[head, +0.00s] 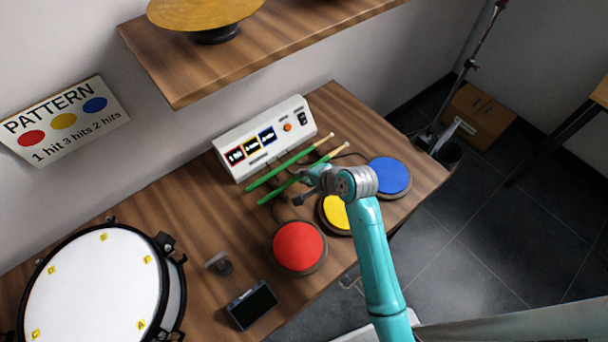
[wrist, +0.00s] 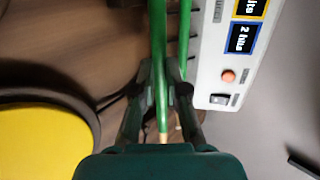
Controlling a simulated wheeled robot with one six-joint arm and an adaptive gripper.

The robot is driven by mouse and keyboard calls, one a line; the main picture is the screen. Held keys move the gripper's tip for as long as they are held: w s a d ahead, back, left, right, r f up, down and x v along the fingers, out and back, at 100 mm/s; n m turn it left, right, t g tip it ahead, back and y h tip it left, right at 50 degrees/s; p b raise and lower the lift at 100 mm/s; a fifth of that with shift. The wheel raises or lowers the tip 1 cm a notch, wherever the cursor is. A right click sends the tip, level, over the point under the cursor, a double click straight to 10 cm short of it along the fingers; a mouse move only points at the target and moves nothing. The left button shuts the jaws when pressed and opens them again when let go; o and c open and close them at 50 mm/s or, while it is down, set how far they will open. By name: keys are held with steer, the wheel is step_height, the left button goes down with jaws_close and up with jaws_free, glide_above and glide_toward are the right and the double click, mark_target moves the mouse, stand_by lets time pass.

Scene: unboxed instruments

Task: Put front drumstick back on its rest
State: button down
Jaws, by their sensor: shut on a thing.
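Two green drumsticks with pale tips are side by side in front of the white control box. The front drumstick (head: 275,193) is nearer the pads; in the wrist view (wrist: 159,45) it runs between my fingers. My gripper (head: 303,178) is shut on it, and the fingers also show in the wrist view (wrist: 161,92). The rear drumstick (head: 267,177) is apart from my fingers, between the held stick and the box; it also shows in the wrist view (wrist: 185,35). I cannot make out the rest or whether the held stick touches anything below.
The white control box (head: 243,133) stands behind the sticks on the wooden table (head: 180,215). Red (head: 298,246), yellow (head: 334,212) and blue (head: 388,175) pads lie in front. A snare drum (head: 95,290) is at left, and a small dark device (head: 252,305) near the front edge.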

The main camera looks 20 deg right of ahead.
steer(key=shift+f, duration=0.85)
stand_by(0.3)
steer(key=c, duration=1.1)
jaws_free()
steer(key=v, duration=1.2)
steer(key=shift+s+d, duration=0.1)
